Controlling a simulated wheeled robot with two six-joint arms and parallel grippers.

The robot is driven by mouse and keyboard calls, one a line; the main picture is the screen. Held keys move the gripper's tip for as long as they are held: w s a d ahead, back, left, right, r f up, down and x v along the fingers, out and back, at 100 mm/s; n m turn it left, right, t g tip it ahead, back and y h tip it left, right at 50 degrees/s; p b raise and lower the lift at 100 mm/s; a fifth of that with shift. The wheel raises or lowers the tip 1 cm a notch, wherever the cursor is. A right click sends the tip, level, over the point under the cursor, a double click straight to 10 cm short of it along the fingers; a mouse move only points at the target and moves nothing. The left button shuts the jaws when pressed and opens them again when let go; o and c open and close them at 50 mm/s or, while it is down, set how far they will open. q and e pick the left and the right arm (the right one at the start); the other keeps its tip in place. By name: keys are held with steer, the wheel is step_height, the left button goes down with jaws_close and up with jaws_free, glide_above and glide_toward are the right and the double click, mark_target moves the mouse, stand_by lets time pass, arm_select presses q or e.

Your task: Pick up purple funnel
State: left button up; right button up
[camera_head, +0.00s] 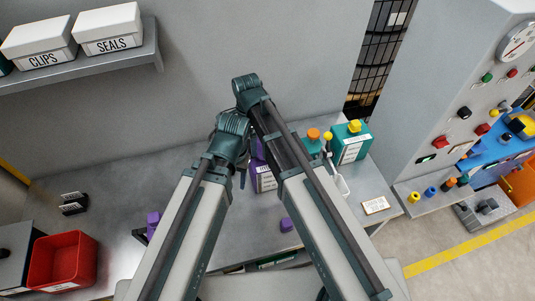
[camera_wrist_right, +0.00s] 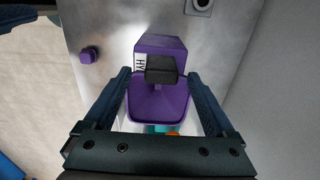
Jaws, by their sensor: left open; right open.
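The purple funnel (camera_wrist_right: 158,106), with a wide rounded-square mouth, shows in the right wrist view. It lies between the fingers of my right gripper (camera_wrist_right: 160,80), which is open; I cannot tell whether a finger touches it. A black block-like part (camera_wrist_right: 162,69) covers the funnel's upper edge. A purple container (camera_wrist_right: 160,43) with a white label stands beside it and shows partly in the head view (camera_head: 264,178). In the head view my right arm hides its gripper and the funnel.
A teal jug (camera_head: 350,146) with a yellow cap, an orange-capped container (camera_head: 313,136) and a white scoop-like item (camera_head: 341,186) stand right of my arms. A small purple block (camera_head: 286,225) lies in front. A red bin (camera_head: 63,262) is at left. The left bench is mostly clear.

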mark_target(260, 155)
steer(key=shift+w+a+f+b, duration=0.1)
steer(key=shift+a+f+b, duration=0.05)
steer(key=shift+f+b, duration=2.5)
steer(key=shift+r, duration=0.1)
steer(key=shift+c, duration=0.4)
jaws_close()
steer(key=shift+r+p, duration=0.1)
steer(key=shift+p, duration=0.2)
